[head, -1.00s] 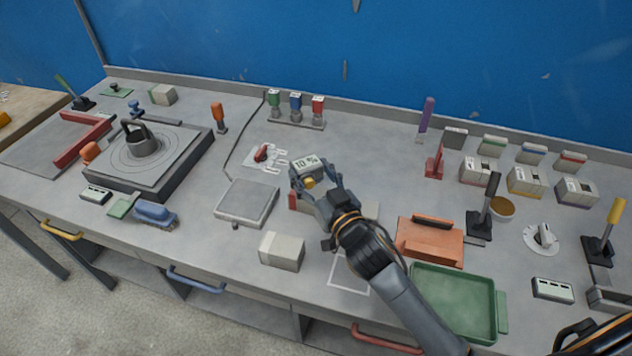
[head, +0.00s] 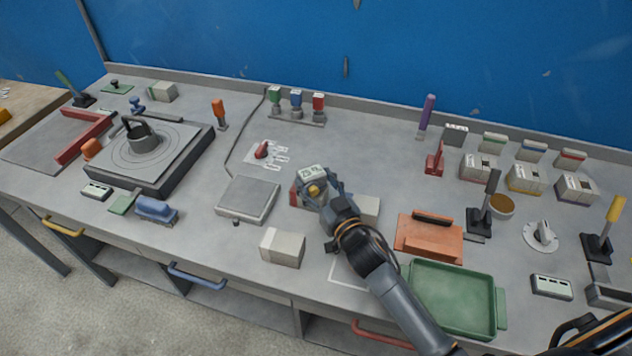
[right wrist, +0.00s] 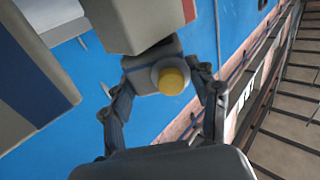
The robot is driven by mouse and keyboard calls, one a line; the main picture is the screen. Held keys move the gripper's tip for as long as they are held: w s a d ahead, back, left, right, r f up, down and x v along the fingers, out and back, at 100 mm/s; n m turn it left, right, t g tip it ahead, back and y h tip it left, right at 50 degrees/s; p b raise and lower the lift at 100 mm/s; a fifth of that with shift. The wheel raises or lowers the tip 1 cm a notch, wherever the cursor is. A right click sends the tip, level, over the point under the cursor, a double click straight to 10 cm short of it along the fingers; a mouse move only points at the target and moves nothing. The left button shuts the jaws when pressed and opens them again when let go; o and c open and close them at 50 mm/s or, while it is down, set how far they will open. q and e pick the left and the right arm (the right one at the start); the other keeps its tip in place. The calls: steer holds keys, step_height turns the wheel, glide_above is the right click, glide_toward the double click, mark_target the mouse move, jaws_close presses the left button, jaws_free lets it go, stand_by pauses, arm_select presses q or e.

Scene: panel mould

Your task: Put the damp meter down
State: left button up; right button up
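The damp meter (head: 311,171) is a small grey device with a pale display face and a yellow round part. My right gripper (head: 319,187) is shut on it, above the middle of the bench. In the right wrist view the grey meter body (right wrist: 142,77) with its yellow end sits between the two fingers of the right gripper (right wrist: 160,92). The gripper and meter partly hide a red-ended thing (head: 294,196) and a pale block (head: 366,208) below. I cannot tell whether the meter touches them. My left gripper is not in view.
A grey square plate (head: 247,198) lies to the left, a pale block (head: 282,247) in front, and an orange block (head: 430,236) and green tray (head: 455,298) to the right. A red-handled switch (head: 262,151) stands behind. Bare bench shows behind the gripper.

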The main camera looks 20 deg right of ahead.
steer(key=o, duration=0.3)
steer(key=shift+s+r, duration=0.1)
steer(key=shift+s+d+b, duration=0.3)
steer(key=shift+s+d, duration=0.05)
steer(key=shift+s, duration=1.6)
steer(key=shift+s+d+b, duration=0.35)
steer(key=shift+s, duration=1.6)
steer(key=shift+s+d+b, duration=0.3)
steer(key=shift+s+d, duration=0.05)
steer(key=shift+s, duration=1.6)
